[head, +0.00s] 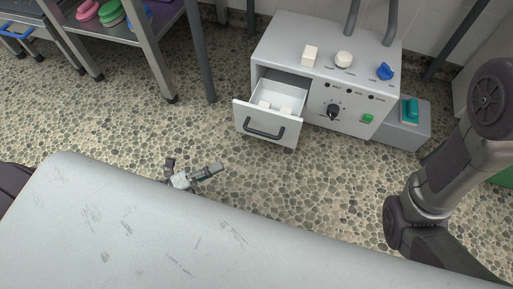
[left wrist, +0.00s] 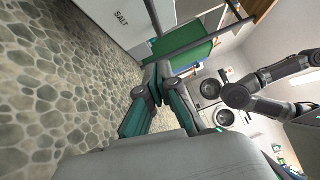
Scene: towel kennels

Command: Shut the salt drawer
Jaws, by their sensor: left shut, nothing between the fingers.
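The salt drawer (head: 268,124) is pulled out of the left side of a grey control cabinet (head: 345,97). It has a light front, a dark bar handle (head: 264,131) and a few white blocks inside. In the left wrist view a pale panel marked SALT (left wrist: 118,30) shows at the top. My left gripper (head: 197,174) is low over the pebbled floor, in front and to the left of the drawer, apart from it. It is shut and empty; its teal fingers also show in the left wrist view (left wrist: 154,78). My right gripper is not clearly visible.
A white block (head: 310,55), a round white knob (head: 344,59) and a blue item (head: 385,71) sit on the cabinet. A grey box with a teal switch (head: 410,110) stands to its right. A metal shelf (head: 125,30) stands at upper left. Floor before the drawer is clear.

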